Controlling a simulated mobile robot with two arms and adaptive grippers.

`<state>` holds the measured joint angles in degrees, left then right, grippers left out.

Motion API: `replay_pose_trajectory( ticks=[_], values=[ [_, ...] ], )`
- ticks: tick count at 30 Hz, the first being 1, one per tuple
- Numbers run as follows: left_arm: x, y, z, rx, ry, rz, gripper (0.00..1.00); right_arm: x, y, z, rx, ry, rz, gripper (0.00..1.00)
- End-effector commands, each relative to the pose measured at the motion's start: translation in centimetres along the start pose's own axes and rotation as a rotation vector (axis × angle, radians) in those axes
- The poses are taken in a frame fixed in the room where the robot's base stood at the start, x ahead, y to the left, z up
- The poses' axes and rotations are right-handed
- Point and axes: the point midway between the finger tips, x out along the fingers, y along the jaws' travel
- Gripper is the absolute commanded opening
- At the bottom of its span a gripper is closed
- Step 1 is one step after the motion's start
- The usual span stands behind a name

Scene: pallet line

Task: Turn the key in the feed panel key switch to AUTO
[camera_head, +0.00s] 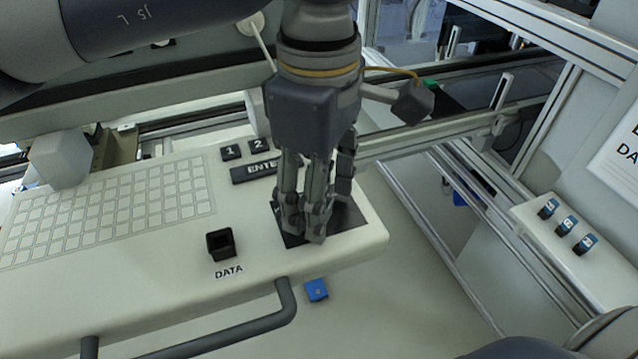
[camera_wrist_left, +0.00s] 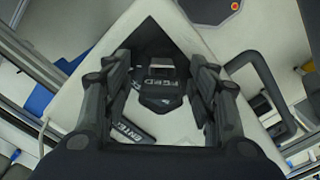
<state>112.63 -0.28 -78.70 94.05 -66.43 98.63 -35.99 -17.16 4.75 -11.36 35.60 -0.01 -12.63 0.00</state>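The feed panel's dark square plate (camera_head: 345,222) lies at the right end of the cream console. My left gripper (camera_head: 306,228) points down over this plate and hides most of it in the head view. In the left wrist view, a dark block lettered FEED (camera_wrist_left: 163,88) shows on the plate (camera_wrist_left: 150,38), between the two fingers of the left gripper (camera_wrist_left: 160,68). The fingers stand apart with a gap on both sides of the block. The key and the AUTO mark cannot be made out. My right gripper does not show.
The cream console (camera_head: 150,285) carries a keypad sheet (camera_head: 110,210), an ENTER key (camera_head: 255,172) and a black DATA socket (camera_head: 221,243). A grey handle (camera_head: 285,300) runs along its front. A blue piece (camera_head: 316,290) lies below. A side shelf (camera_head: 560,265) holds several blue-topped pieces.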

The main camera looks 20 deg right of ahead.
Motion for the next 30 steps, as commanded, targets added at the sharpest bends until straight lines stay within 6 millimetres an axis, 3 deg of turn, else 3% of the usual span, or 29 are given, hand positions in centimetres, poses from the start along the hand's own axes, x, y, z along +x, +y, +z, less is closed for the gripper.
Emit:
replay_pose_trajectory(
  ticks=[1,6,13,30],
  values=[
    [0.0,0.0,0.0,0.0,0.0,0.0,0.4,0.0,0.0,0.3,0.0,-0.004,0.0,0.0],
    [0.0,0.0,0.0,0.0,0.0,0.0,0.06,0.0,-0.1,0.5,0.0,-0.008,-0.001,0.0],
    [-0.1,0.0,0.1,0.069,-0.002,-0.001,0.06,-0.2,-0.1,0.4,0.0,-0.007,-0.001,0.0],
    [-0.1,0.1,0.1,0.827,-0.002,0.001,0.06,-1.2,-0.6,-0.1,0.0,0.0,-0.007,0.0]
  ],
)
